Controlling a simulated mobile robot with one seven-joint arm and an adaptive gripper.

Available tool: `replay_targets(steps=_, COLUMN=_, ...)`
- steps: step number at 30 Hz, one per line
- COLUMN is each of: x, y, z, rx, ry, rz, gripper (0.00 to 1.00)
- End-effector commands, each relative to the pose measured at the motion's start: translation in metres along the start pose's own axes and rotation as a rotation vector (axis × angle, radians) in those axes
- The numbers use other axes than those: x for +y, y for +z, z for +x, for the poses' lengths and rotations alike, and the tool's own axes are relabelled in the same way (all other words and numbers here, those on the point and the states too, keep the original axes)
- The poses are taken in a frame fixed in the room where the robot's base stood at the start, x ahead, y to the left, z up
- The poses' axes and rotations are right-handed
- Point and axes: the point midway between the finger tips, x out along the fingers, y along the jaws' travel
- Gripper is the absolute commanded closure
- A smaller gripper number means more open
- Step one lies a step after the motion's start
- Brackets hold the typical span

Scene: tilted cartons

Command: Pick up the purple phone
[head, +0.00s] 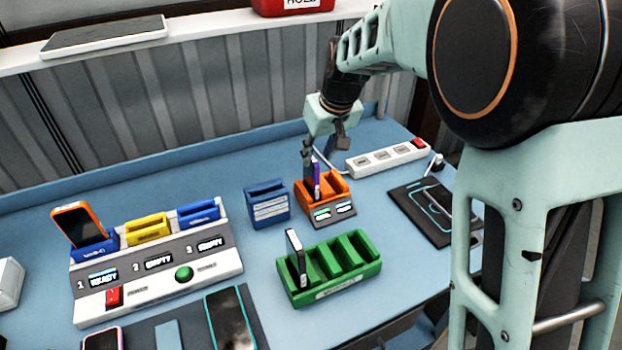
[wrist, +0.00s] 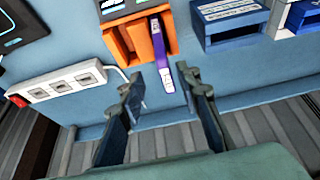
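The purple phone (head: 316,178) stands upright in a slot of the orange holder (head: 342,187), at the back middle of the blue bench in the head view. In the wrist view the phone (wrist: 161,56) shows edge-on, as a thin purple strip with a pale lower end, in the orange holder (wrist: 130,45). My gripper (wrist: 162,80) is open, its two fingers apart on either side of the phone's near end. I see nothing held between them. In the head view my gripper (head: 308,160) is just above and behind the phone, and its fingers partly overlap.
A blue holder (head: 266,204) stands left of the orange one. A power strip (head: 388,157) with a cable lies to the right. A green rack (head: 335,270) with one dark phone is in front. A charging station (head: 160,262) with an orange phone (head: 78,225) is at left.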

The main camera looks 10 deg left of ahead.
Motion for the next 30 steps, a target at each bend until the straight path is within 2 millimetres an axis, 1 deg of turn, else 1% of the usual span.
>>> replay_targets(steps=2, x=-0.001, y=-0.001, z=0.006, rx=-0.001, ry=0.0, rz=0.0, gripper=0.69)
replay_targets(steps=8, x=-0.008, y=-0.007, z=0.031, rx=-0.003, ry=0.0, rz=-0.002, gripper=0.69)
replay_targets(steps=9, x=-0.007, y=-0.006, z=0.038, rx=-0.002, ry=0.0, rz=0.0, gripper=0.69)
replay_targets(steps=12, x=-0.007, y=-0.006, z=0.048, rx=-0.001, ry=0.0, rz=-0.001, gripper=0.69)
replay_targets(steps=15, x=-0.006, y=-0.007, z=0.051, rx=0.001, ry=0.001, rz=-0.001, gripper=0.69)
replay_targets(steps=21, x=-0.006, y=-0.006, z=0.052, rx=0.002, ry=0.001, rz=-0.001, gripper=0.69)
replay_targets(steps=27, x=-0.006, y=-0.006, z=0.052, rx=0.001, ry=0.001, rz=-0.001, gripper=0.91)
replay_targets(steps=30, x=-0.006, y=-0.006, z=0.052, rx=0.001, ry=0.001, rz=-0.001, gripper=1.0)
